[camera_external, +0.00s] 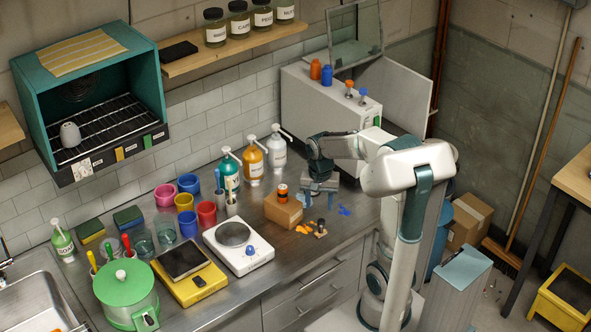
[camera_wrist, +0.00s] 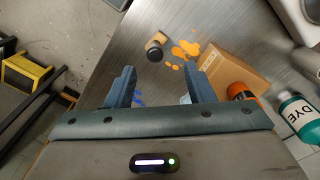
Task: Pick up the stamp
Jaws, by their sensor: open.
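The stamp (camera_external: 321,228), a small dark and wooden piece, stands on the metal bench near its front edge, beside orange splashes. In the wrist view the stamp (camera_wrist: 155,46) lies beyond the fingertips, between their lines, with its round end showing. My gripper (camera_external: 319,197) hangs above the bench, behind the stamp in the external view. In the wrist view my gripper (camera_wrist: 159,82) has its two fingers wide apart with nothing between them. Its exact height above the bench is hard to tell.
Orange splashes (camera_external: 304,229) and blue splashes (camera_external: 344,211) mark the bench. Pump bottles (camera_external: 253,161) stand behind. A white scale (camera_external: 238,254) is to the left.

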